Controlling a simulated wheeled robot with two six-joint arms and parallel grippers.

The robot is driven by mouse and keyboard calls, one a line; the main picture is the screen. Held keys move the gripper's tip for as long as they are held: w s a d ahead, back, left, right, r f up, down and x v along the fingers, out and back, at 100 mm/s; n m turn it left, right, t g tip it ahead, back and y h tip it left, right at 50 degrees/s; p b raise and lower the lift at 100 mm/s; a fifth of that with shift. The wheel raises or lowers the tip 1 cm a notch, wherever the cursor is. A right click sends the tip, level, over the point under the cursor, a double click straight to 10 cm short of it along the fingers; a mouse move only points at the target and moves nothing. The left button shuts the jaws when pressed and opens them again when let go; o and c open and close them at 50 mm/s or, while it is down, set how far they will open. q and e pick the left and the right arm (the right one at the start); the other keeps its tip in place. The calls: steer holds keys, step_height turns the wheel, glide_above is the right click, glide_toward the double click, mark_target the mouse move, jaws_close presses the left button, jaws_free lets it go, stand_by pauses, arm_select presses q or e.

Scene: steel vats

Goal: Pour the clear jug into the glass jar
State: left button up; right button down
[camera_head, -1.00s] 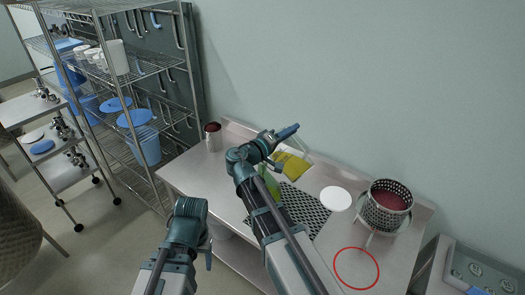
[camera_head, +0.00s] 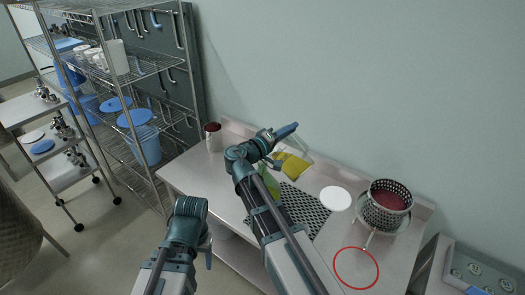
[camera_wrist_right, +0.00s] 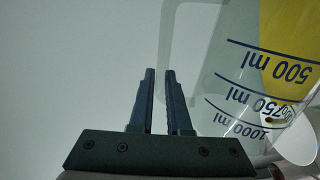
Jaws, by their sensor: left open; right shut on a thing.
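The clear jug (camera_wrist_right: 245,85) with blue ml marks fills the right of the right wrist view. My right gripper (camera_wrist_right: 161,75) is shut on its clear handle. In the head view the jug (camera_head: 305,148) is faint and partly behind my right gripper (camera_head: 288,130), above the bench. A yellow patch shows at the jug; I cannot tell whether all of it is the contents. A small pot or jar (camera_head: 213,138), dark red inside, stands at the bench's far left; I cannot tell whether it is the glass jar. My left gripper (camera_head: 208,256) is open and empty, near the front edge.
A perforated steel basket (camera_head: 387,207) with red contents stands at the right of the steel bench (camera_head: 205,172). A white disc (camera_head: 335,198) and a black perforated mat (camera_head: 305,212) lie left of it. A red ring (camera_head: 356,268) marks the front right. Green shows behind my right arm.

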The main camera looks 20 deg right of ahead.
steer(key=shift+w+a+r+n+p, duration=0.2)
steer(key=shift+w+r+n+p, duration=0.1)
steer(key=shift+w+r, duration=0.1)
stand_by(1.4)
